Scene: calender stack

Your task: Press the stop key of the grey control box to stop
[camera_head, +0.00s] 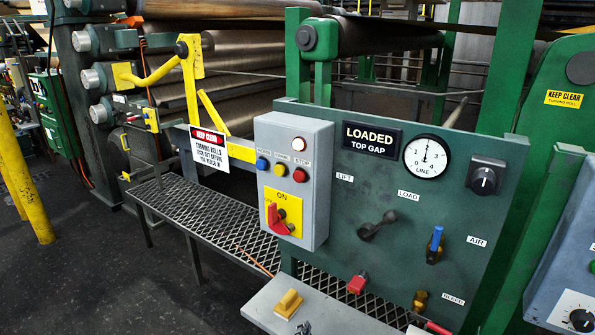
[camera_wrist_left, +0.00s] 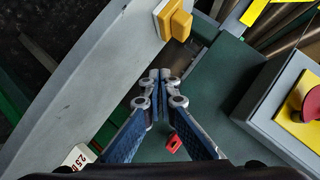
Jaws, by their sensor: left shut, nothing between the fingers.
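The grey control box (camera_head: 307,222) hangs left of the green panel. It carries a white lamp (camera_head: 298,144), a blue key (camera_head: 262,164), a yellow key (camera_head: 280,170) and a red key (camera_head: 300,175), which appears to be the stop key. A red rotary handle (camera_head: 277,219) sits below on a yellow ON plate. Only the tips of my left gripper (camera_head: 303,327) show, at the bottom edge, well below the keys. In the left wrist view my left gripper (camera_wrist_left: 158,80) is shut and empty; the box (camera_wrist_left: 268,115) is at right, its keys out of frame.
A grey shelf (camera_head: 262,311) with a yellow block (camera_head: 288,303) lies below the box, beside my gripper. The green panel (camera_head: 340,222) has protruding levers and valves. A mesh walkway (camera_head: 190,206) runs behind. A warning sign (camera_head: 209,148) stands left of the box.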

